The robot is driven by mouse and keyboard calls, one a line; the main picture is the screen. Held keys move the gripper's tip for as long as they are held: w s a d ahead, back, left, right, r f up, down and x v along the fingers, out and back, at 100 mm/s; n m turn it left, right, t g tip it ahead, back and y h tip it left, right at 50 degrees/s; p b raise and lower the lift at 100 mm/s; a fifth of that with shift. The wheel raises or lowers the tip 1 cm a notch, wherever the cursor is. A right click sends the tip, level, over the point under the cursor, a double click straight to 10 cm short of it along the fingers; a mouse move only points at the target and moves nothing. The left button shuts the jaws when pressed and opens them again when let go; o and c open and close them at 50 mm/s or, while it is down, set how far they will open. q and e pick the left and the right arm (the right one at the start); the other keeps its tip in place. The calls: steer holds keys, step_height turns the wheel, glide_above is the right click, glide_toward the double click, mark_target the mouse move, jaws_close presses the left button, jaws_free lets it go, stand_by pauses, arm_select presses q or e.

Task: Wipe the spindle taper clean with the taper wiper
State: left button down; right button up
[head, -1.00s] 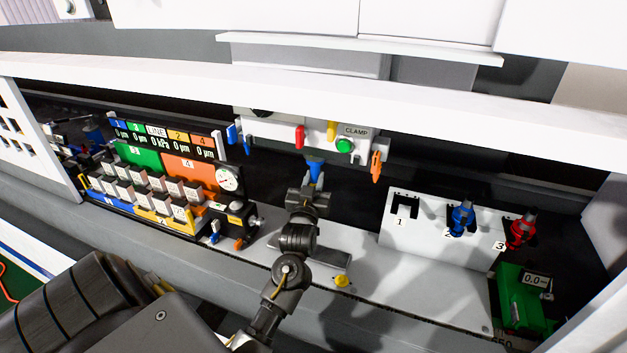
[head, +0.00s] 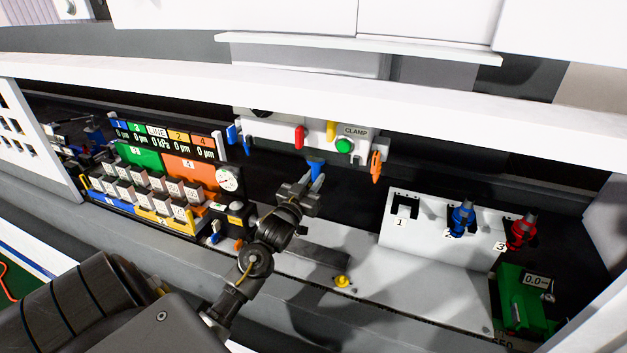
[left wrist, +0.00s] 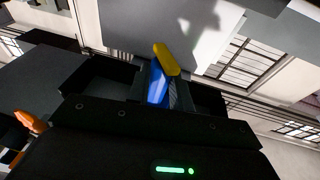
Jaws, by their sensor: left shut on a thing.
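My left gripper (head: 312,186) is shut on a blue piece (head: 316,167), which I take for the taper wiper. It sticks up above the fingers, below the white panel at the back. In the left wrist view the blue piece (left wrist: 157,84) stands between the fingers, with a yellow part (left wrist: 167,59) just beyond it. I cannot tell whether the yellow part belongs to it. A pale grey housing (left wrist: 170,25) lies beyond. The spindle taper cannot be made out, nor whether the blue piece touches it. My right gripper is not in view.
The panel has a green button (head: 344,146) by the CLAMP label, a red piece (head: 299,137) and an orange handle (head: 376,166). A white rack (head: 425,235) on the right holds blue and red toolholders. A gauge stand (head: 229,180) is left of the gripper.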

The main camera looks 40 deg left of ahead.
arm_select(q)
steer(key=shift+r, duration=0.1)
